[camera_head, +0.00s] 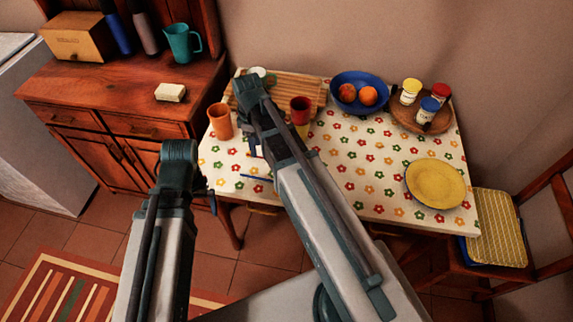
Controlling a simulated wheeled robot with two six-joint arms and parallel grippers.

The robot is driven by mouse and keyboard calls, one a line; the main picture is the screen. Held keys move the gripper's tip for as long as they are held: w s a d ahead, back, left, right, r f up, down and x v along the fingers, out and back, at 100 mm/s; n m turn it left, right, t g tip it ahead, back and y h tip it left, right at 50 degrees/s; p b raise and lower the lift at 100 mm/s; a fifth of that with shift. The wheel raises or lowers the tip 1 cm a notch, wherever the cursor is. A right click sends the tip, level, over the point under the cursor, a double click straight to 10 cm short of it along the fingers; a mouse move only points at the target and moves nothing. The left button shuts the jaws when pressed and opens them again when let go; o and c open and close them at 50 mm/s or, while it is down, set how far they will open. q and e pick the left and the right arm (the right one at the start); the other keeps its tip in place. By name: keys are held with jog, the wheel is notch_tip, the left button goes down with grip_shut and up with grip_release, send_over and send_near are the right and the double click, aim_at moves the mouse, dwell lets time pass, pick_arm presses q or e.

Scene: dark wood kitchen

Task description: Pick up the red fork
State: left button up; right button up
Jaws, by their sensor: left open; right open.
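I cannot make out a red fork; my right arm hides part of the table. A thin blue utensil or handle (256,178) lies near the front left edge of the flowered table (345,182). My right gripper (253,150) is open over the left part of the table, behind that blue piece, partly hidden by its own arm. My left gripper (210,200) is open in front of the table's left edge, mostly hidden behind its wrist. Neither gripper visibly holds anything.
Left on the table stand an orange cup (220,121) and a wooden board (285,85). A red cup (300,109) stands near my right arm. A blue bowl (375,82) with fruit, a jar tray (403,116) and a yellow plate (436,184) are to the right. A chair (497,228) stands at right.

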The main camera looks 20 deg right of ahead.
notch_tip(320, 180, down, 4)
jog(key=b, duration=0.3)
jog(key=shift+s+f, duration=0.1)
jog(key=shift+f, duration=0.05)
grip_shut()
